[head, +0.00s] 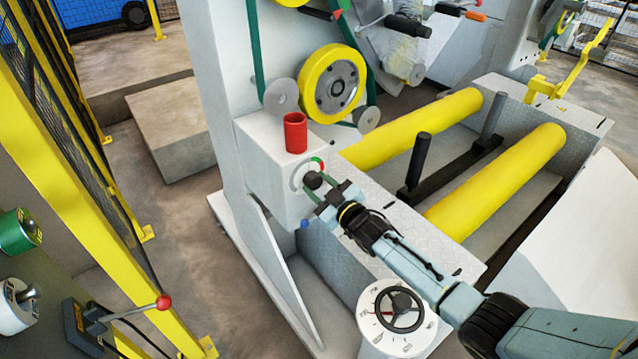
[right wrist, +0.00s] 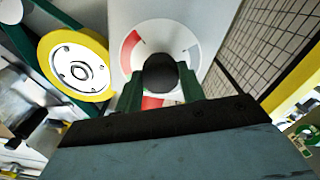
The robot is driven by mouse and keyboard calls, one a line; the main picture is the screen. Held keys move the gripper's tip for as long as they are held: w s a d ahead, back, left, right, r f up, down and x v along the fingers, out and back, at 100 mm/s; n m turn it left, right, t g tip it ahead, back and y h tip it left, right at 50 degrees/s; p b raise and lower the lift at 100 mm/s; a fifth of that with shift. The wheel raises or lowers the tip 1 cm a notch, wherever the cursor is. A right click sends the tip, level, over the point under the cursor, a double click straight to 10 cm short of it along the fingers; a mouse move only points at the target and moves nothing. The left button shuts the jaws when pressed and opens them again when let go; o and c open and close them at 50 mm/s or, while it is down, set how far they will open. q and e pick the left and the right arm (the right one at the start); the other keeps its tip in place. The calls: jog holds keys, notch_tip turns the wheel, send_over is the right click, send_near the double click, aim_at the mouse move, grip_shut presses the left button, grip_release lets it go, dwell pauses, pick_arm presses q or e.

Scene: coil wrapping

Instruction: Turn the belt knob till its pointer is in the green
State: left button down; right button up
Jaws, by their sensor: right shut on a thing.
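The belt knob (head: 312,179) is a round black knob on the front of a white machine box. Its dial (head: 299,177) is white with a coloured rim; red and a little green show at its upper right in the head view. My right gripper (head: 319,189) is shut on the knob. I cannot make out the pointer; knob and fingers cover part of the dial. My left gripper is not in view.
A red cylinder (head: 295,133) stands on the box above the dial. A small blue button (head: 305,224) is below the knob. Yellow rollers (head: 490,185) lie to the right. A dial post with a handwheel (head: 399,309) stands in front, under my right arm.

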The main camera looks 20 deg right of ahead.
jog(key=m, duration=0.4)
jog(key=shift+m, duration=0.7)
jog(key=o, duration=1)
